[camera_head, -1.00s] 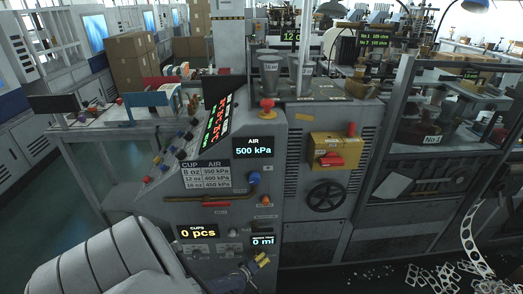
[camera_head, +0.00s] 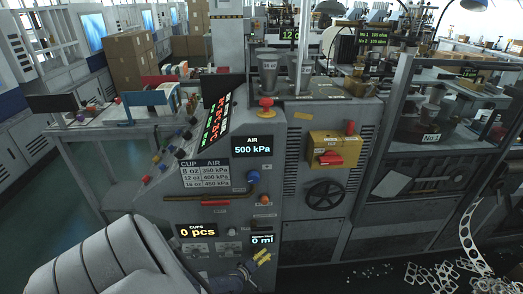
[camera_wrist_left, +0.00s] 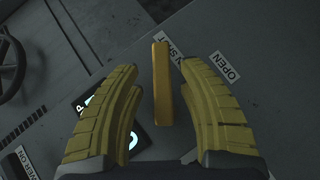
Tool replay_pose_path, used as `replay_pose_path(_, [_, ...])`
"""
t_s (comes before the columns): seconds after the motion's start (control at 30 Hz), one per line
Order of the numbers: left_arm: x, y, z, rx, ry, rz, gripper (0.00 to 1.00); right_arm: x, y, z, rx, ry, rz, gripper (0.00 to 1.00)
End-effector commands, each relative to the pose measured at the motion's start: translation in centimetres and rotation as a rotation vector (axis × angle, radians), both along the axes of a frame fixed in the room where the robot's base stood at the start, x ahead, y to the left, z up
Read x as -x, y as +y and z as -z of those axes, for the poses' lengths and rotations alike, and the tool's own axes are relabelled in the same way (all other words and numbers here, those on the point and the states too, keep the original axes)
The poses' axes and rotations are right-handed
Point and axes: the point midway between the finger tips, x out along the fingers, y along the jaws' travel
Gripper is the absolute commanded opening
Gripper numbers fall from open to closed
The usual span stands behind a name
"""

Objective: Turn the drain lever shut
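In the left wrist view, a gold-coloured bar lever (camera_wrist_left: 162,84) stands between my left gripper's two yellow fingers (camera_wrist_left: 160,108). The fingers are open, with a gap on each side of the bar, and I see no contact. In the head view, my left gripper (camera_head: 262,256) is low at the machine's front, just under the 0 ml display (camera_head: 262,239). I cannot make out the lever there. My right gripper is not in view.
The grey machine panel carries an air display (camera_head: 252,145), a cups display (camera_head: 197,230) and a copper pipe (camera_head: 225,196) close above my gripper. A black handwheel (camera_head: 325,195) and a yellow box with a red handle (camera_head: 328,148) are to the right. White scraps lie on the floor.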

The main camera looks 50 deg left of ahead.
Motion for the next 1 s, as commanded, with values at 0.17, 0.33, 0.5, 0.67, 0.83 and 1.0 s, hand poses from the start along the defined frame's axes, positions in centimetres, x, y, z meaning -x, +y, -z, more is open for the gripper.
replay_pose_path(0.17, [0.1,0.0,0.0,-0.001,0.002,0.000,0.40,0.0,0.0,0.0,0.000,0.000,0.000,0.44])
replay_pose_path(0.33, [0.3,0.0,0.1,0.001,0.003,0.000,0.40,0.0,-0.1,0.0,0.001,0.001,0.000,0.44])
replay_pose_path(0.5, [1.1,-0.2,0.0,0.001,0.003,-0.001,0.40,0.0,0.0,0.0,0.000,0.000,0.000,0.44])
replay_pose_path(0.67, [2.2,-0.4,-0.5,0.001,0.003,-0.001,0.40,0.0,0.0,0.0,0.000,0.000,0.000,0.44])
replay_pose_path(0.83, [3.6,-0.8,-1.2,0.002,0.002,0.001,0.40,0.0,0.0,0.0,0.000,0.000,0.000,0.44])
replay_pose_path(1.0, [5.5,-1.1,-2.0,0.001,0.003,0.001,0.40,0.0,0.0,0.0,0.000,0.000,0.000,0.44])
